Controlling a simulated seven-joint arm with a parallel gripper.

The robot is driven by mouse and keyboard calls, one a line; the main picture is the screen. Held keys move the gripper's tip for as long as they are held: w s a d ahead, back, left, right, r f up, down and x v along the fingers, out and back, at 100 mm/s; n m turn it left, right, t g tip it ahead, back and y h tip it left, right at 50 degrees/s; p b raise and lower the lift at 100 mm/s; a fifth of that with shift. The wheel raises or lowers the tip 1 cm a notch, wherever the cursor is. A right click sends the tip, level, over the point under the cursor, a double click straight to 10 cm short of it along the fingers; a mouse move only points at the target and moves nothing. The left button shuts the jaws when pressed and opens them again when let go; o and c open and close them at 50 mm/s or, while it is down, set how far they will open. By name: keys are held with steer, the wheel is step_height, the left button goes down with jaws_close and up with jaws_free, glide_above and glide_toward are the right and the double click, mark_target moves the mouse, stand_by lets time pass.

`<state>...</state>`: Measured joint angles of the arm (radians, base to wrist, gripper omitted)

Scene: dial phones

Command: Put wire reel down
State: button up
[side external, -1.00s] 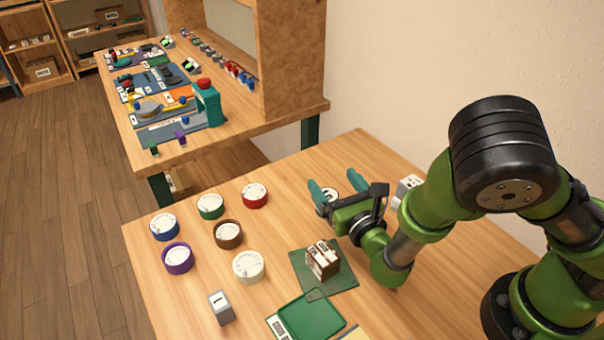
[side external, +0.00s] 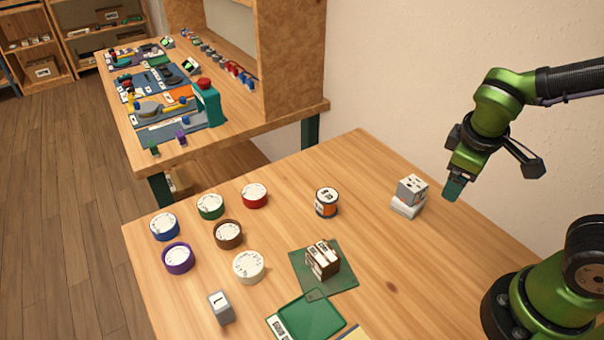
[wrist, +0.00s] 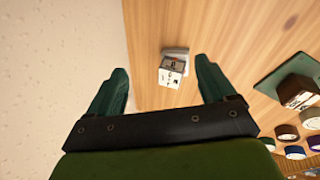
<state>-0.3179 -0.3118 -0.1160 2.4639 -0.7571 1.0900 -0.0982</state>
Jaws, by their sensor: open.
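The wire reel (side external: 326,202), a small upright cylinder with a white label on top and an orange and dark side, stands on the table at middle right in the side external view. My gripper (side external: 453,189) is raised above the table's right side, well apart from the reel. In the wrist view my gripper (wrist: 160,85) has its two teal fingers spread wide with nothing held. A grey box on a white base (side external: 409,197) stands on the table left of my gripper. In the wrist view this box (wrist: 172,72) shows between the fingers, farther off.
Several coloured dials, including a red one (side external: 255,195) and a white one (side external: 248,267), stand at the table's left. A brown block (side external: 323,260) sits on a green mat (side external: 345,281). A green tray (side external: 313,317) lies at the front. The wall borders the table's right.

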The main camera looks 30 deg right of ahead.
steer(key=a+r+m+t+y, duration=0.5)
steer(key=r+m, duration=0.2)
steer(key=r, duration=0.2)
steer(key=shift+a, duration=0.25)
stand_by(0.7)
